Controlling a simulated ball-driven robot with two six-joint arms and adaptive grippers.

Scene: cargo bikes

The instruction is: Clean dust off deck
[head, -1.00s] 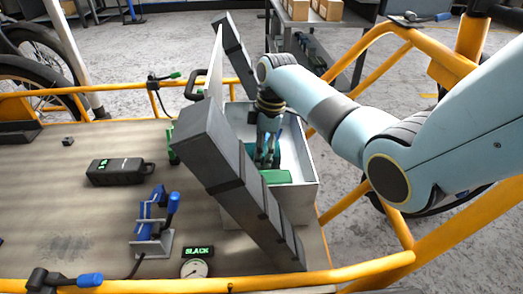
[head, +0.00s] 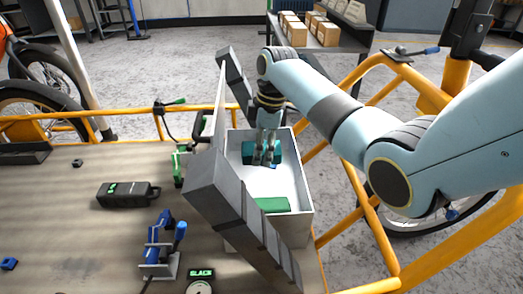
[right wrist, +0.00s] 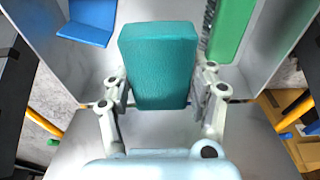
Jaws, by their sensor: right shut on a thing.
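My right gripper (head: 265,158) is shut on a teal block (head: 262,152) inside or just above the far part of an open white box (head: 305,190). In the right wrist view the teal block (right wrist: 158,65) sits upright between both fingers (right wrist: 160,95). A green brush (head: 272,204) lies at the near end of the box; it also shows with dark bristles in the wrist view (right wrist: 232,25). A blue piece (right wrist: 88,22) lies in the box too. The wooden deck (head: 60,200) spreads to the left. My left gripper is not in view.
A dark grey slatted panel (head: 245,225) leans along the box's left side. On the deck are a black device (head: 127,194), a blue clamp (head: 160,240) and a dial gauge (head: 200,286). Yellow rails (head: 360,240) border the deck. A cart with cartons (head: 320,30) stands behind.

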